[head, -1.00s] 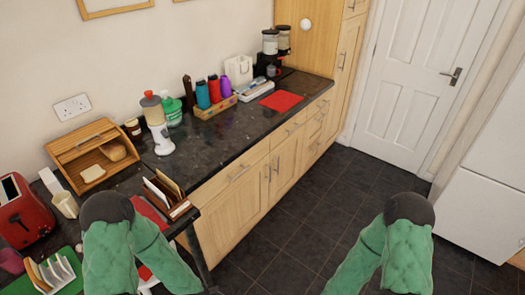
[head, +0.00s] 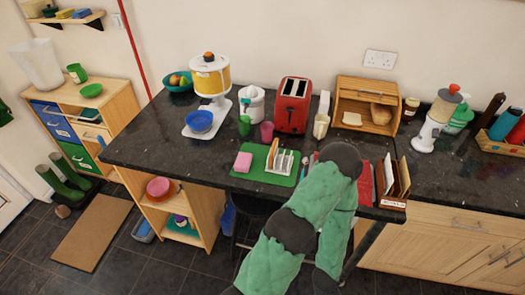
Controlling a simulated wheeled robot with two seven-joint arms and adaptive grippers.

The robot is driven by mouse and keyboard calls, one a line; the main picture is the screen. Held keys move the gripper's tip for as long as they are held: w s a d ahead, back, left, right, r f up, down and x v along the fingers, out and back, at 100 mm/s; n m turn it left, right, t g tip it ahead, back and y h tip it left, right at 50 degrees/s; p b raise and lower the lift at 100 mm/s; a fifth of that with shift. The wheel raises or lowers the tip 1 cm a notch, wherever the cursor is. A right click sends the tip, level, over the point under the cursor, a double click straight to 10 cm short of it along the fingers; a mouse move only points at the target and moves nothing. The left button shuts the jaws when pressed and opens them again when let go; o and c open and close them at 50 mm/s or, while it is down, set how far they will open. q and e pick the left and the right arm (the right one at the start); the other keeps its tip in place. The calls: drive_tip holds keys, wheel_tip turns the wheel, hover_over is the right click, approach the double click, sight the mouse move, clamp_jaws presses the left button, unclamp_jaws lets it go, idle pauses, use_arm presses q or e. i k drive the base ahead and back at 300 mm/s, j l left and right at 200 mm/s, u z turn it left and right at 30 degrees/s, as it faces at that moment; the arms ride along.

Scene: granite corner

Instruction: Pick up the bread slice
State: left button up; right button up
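A pale bread slice (head: 352,119) lies in the open wooden bread bin (head: 379,92) at the back of the dark worktop, on the bin's left side. A brown loaf (head: 381,114) is beside it on the right. Another brown slice (head: 272,152) stands in the white rack on the green mat. Green padded parts of my arm rise in the lower middle of the head view and cover part of the worktop's front edge. Neither gripper can be seen.
A letter rack (head: 393,184) is at the front right. The worktop's left front (head: 165,150) is bare.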

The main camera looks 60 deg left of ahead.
sight(273, 150)
drive_tip(key=u, duration=1.95)
drive_tip(key=i+j+z, duration=0.15)
drive_tip(key=z, duration=0.3)
drive_tip(key=i+j+z, duration=0.1)
drive_tip(key=j+z, duration=0.25)
drive_tip(key=z, duration=0.15)
